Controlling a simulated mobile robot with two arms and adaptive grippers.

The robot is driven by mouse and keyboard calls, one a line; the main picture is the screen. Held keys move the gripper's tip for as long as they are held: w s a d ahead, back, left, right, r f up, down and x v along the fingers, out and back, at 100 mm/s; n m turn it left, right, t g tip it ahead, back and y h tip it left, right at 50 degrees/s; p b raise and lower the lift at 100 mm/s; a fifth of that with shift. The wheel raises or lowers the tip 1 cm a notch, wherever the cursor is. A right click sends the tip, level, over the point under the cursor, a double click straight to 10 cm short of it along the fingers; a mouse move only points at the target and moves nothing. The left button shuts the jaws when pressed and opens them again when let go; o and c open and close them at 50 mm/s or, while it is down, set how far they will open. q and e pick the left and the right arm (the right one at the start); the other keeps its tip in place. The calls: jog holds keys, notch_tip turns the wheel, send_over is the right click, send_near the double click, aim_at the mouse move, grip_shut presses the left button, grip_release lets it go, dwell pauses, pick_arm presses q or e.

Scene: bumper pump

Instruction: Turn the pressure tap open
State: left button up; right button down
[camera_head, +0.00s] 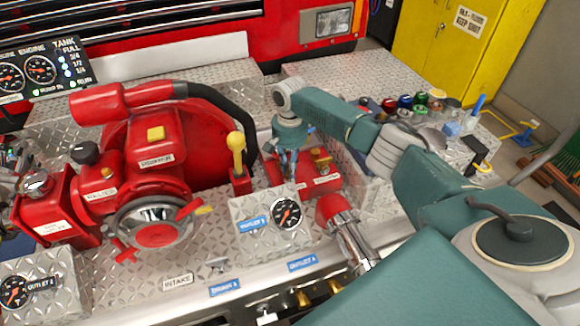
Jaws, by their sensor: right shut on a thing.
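My right gripper (288,158) points down behind the gauge plate of one outlet. It is shut, with its fingertips low at the red outlet fitting (319,183), which carries a white label. The part between the fingers, which seems to be the pressure tap, is mostly hidden by the gripper, so its turn angle cannot be told. A yellow-knobbed lever (237,152) stands upright just left of the gripper, apart from it. My left gripper is not in view.
The red pump (150,160) with its hose fills the left. A round pressure gauge (286,213) sits just in front of the gripper. Several coloured caps and small containers (420,100) stand at right. A yellow cabinet (450,60) stands behind.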

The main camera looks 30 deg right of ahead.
jog(key=shift+r+n+p, duration=0.15)
jog(key=shift+n+p, duration=0.45)
jog(key=shift+n, duration=0.1)
jog(key=shift+n+p, duration=0.35)
jog(key=shift+n, duration=0.35)
jog(key=shift+w+d+n+p, duration=0.15)
jog(key=shift+n+p, duration=0.35)
jog(key=shift+n, duration=1.3)
